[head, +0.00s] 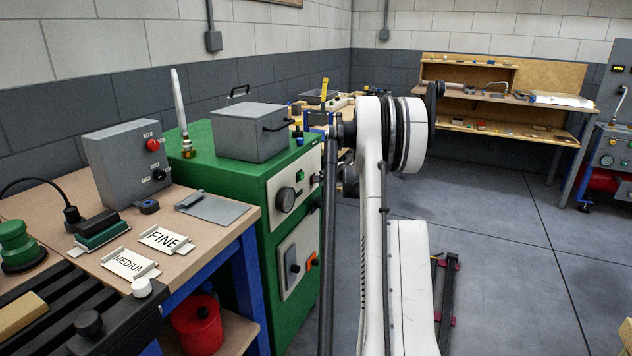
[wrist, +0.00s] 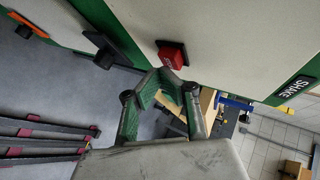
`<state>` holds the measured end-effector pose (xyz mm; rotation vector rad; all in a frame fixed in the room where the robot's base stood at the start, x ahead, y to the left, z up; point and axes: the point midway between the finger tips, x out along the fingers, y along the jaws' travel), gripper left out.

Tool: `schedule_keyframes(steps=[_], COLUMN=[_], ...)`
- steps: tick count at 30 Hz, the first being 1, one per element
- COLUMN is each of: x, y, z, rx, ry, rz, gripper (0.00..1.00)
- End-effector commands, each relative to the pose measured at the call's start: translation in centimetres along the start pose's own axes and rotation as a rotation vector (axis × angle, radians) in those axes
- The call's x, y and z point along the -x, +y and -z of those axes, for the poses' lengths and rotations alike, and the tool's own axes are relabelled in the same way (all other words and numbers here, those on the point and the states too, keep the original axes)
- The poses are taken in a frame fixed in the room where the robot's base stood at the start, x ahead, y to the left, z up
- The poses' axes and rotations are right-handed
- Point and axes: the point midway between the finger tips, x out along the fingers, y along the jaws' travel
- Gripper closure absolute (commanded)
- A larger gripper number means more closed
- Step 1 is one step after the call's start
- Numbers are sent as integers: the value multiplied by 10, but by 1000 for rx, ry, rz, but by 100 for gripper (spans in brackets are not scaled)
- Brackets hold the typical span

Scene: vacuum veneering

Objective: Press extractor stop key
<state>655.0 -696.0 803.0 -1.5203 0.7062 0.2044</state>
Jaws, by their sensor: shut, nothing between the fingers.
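A red key (wrist: 171,56) with small, unreadable lettering stands out from a pale panel (wrist: 225,35) in the wrist view. My gripper (wrist: 164,74) is shut and empty, its green-padded fingertips together. The tips are right by the key's lower edge in the picture; I cannot tell whether they touch it. A black "SHAKE" label (wrist: 293,88) is on the panel to the right. In the head view the green cabinet (head: 229,200) has a pale control panel (head: 274,201) on its front, beside my arm. My fingertips and the red key cannot be made out there.
A black handle (wrist: 112,50) sticks out left of the key. A grey box (head: 251,131) stands on the cabinet. The left bench holds a grey control box (head: 128,162) with a red button and white FINE and MEDIUM labels. Open floor (head: 500,250) lies to the right.

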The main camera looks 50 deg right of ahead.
Motion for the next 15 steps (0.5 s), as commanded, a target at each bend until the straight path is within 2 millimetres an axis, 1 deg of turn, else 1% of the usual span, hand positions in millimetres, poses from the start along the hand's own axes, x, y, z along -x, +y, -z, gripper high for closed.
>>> schedule_keyframes(steps=[5,15], x=[5,6], y=[4,4], z=[4,5], rx=[-1,-1], ry=[1,1], rz=[0,0], gripper=[100,100])
